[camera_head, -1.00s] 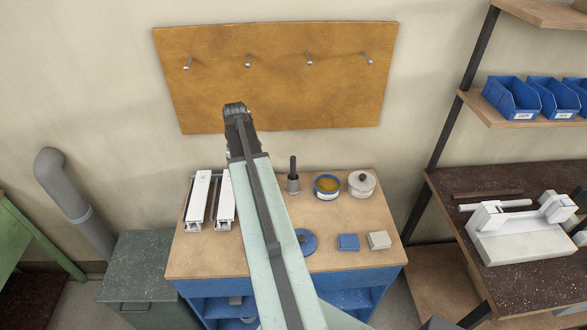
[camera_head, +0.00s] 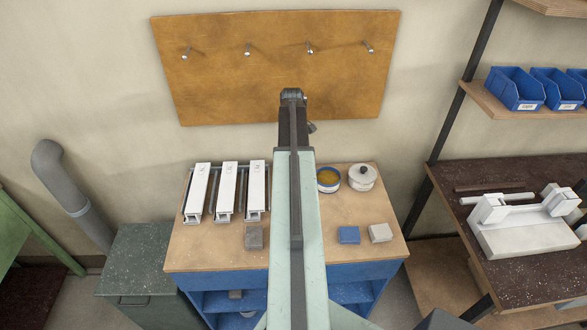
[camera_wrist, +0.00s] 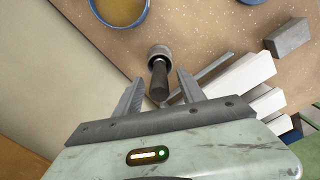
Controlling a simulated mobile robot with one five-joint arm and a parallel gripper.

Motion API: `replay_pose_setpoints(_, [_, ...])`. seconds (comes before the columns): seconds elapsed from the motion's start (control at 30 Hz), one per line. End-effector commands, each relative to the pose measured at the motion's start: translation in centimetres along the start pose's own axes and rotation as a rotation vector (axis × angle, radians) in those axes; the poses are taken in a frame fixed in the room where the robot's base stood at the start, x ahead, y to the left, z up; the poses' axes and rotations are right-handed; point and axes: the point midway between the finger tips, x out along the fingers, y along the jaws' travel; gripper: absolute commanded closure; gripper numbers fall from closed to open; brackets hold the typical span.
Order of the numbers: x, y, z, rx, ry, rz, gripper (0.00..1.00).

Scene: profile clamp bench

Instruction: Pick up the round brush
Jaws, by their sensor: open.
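The round brush, with a dark handle and a grey round head (camera_wrist: 158,52), shows in the wrist view. My gripper (camera_wrist: 159,80) is open there, with one finger on each side of the dark handle and gaps visible on both sides. The handle points toward the palm; I cannot tell how deep it reaches between the fingers. In the head view my arm hides the brush, and the fingers are not clearly seen.
White profiles (camera_head: 227,188) lie on the bench left of my arm, with a grey-brown block (camera_head: 254,236) in front.

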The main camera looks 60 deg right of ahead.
Motion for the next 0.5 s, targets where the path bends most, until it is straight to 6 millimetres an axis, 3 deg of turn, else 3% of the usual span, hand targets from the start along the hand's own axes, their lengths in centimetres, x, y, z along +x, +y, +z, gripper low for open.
replay_pose_setpoints(0.03, [1.5,0.0,0.1,0.000,0.000,0.000,0.53])
replay_pose_setpoints(0.2, [4.3,0.0,0.3,0.000,0.000,0.000,0.53])
replay_pose_setpoints(0.47, [4.2,0.0,0.3,0.000,0.000,0.000,0.53])
replay_pose_setpoints(0.5, [4.2,0.0,0.3,0.000,0.000,0.000,0.58])
